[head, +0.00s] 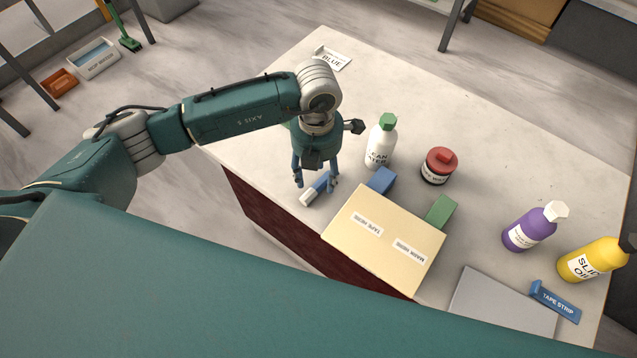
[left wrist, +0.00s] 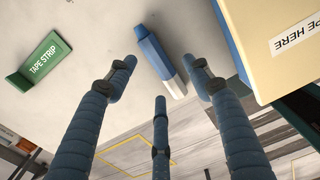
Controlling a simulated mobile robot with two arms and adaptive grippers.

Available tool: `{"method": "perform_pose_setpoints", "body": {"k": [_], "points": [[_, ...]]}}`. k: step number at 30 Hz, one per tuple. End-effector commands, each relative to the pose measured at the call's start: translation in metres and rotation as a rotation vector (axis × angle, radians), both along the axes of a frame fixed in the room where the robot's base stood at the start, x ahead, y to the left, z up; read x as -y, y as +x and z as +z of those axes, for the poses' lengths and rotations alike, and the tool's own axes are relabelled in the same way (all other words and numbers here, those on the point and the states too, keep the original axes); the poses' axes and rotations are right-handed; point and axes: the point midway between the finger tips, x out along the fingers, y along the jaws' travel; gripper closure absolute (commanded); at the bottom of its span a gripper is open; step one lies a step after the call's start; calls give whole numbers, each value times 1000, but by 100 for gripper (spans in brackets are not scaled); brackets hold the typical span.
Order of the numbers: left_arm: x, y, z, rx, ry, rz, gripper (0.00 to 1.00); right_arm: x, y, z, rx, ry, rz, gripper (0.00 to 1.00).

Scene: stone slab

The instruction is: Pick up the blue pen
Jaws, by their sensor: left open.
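The blue pen (head: 320,184), a short blue stick with a white end, lies on the stone slab (head: 420,110) near its front edge, left of the cream box. My left gripper (head: 316,180) points down over it, open, with its fingers spread on either side. In the left wrist view, the pen (left wrist: 155,56) lies slanted between the open fingertips (left wrist: 163,68), with gaps on both sides. I cannot tell how far above the slab the tips are. My right gripper is not in view.
The cream box (head: 385,238) stands close right of the pen, with blue (head: 381,180) and green (head: 441,211) blocks behind it. A green tape strip (left wrist: 42,62) lies left in the wrist view.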

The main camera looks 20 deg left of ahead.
Motion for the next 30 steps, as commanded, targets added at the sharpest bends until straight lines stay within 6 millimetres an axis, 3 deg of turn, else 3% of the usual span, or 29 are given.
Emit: {"method": "perform_pose_setpoints", "body": {"k": [6, 14, 18, 21, 30], "points": [[-1, -1, -26, -2, -1, -1, 49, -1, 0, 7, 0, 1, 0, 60], [-1, -1, -29, 1, -1, -1, 49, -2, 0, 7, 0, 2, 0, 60], [-1, -1, -29, 1, -1, -1, 77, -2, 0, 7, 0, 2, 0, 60], [-1, -1, -28, 1, -1, -1, 92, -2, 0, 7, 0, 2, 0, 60], [-1, -1, -28, 1, -1, -1, 92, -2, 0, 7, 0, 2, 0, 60]]}}
